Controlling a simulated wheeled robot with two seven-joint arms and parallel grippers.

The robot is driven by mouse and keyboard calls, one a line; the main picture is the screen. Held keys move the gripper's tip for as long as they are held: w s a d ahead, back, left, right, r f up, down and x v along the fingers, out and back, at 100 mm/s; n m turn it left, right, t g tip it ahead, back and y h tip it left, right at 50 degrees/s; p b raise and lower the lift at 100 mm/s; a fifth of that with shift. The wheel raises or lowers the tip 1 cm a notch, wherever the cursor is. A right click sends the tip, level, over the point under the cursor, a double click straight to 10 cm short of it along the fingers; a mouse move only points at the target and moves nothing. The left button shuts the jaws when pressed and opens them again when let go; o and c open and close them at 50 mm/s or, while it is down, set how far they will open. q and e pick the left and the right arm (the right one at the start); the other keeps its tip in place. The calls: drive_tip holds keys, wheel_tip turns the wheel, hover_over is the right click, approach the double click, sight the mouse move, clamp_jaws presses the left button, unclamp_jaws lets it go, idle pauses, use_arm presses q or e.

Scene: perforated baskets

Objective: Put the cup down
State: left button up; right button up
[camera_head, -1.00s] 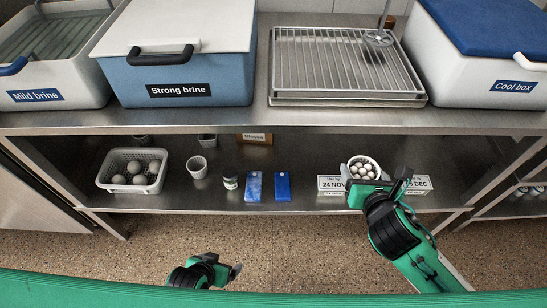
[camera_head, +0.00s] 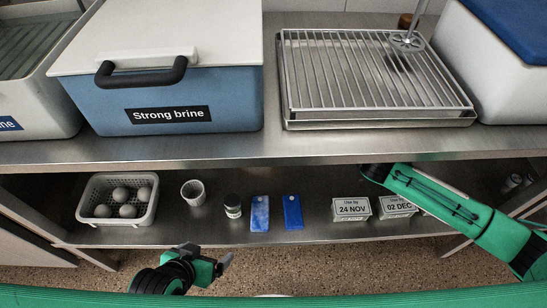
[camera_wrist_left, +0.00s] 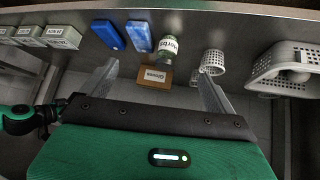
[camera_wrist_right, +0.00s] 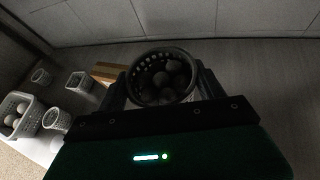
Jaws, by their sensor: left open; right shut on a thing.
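The perforated cup (camera_wrist_right: 142,95), filled with several round eggs or balls (camera_wrist_right: 172,72), is between the fingers of my right gripper (camera_wrist_right: 163,92) in the right wrist view. The right gripper is shut on it. In the head view the worktop hides this cup and gripper; only my right arm shows, reaching into the lower shelf (camera_head: 300,238). I cannot tell whether the cup touches a surface. My left gripper (camera_head: 230,260) is open and empty in front of the shelf; its spread fingers show in the left wrist view (camera_wrist_left: 157,85).
On the lower shelf stand a white basket (camera_head: 117,221) of balls, another perforated cup (camera_head: 193,195), a small jar (camera_head: 233,211), two blue blocks (camera_head: 260,215) (camera_head: 293,213) and two dated tubs (camera_head: 351,209) (camera_head: 397,207). The worktop edge (camera_head: 280,152) overhangs them. A box (camera_wrist_left: 155,77) stands behind.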

drive_tip(key=shift+w, duration=0.5)
drive_tip(key=shift+w+f, duration=0.1)
drive_tip(key=shift+f, duration=0.25)
use_arm(q)
drive_tip(key=w+d+t+h+b, duration=0.35)
drive_tip(key=d+t+b, duration=0.2)
drive_tip(key=d, duration=0.25)
use_arm(e)
wheel_tip(320, 180, down, 15)
drive_tip(key=shift+f, duration=0.2)
wheel_tip(320, 180, down, 3)
drive_tip(key=shift+f+b, duration=0.2)
drive_tip(key=shift+b, duration=0.3)
use_arm(q)
drive_tip(key=w+a+r+t, duration=0.1)
drive_tip(key=r+t, duration=0.2)
drive_tip(key=r, duration=0.2)
drive_tip(key=w+a+r+t, duration=0.1)
drive_tip(key=w+r+t, duration=0.1)
drive_tip(key=r+t, duration=0.1)
drive_tip(key=shift+w+a+r+h, duration=0.3)
drive_tip(key=shift+r+h, duration=0.15)
drive_tip(key=shift+r, duration=0.4)
use_arm(e)
drive_tip(key=shift+f, duration=0.1)
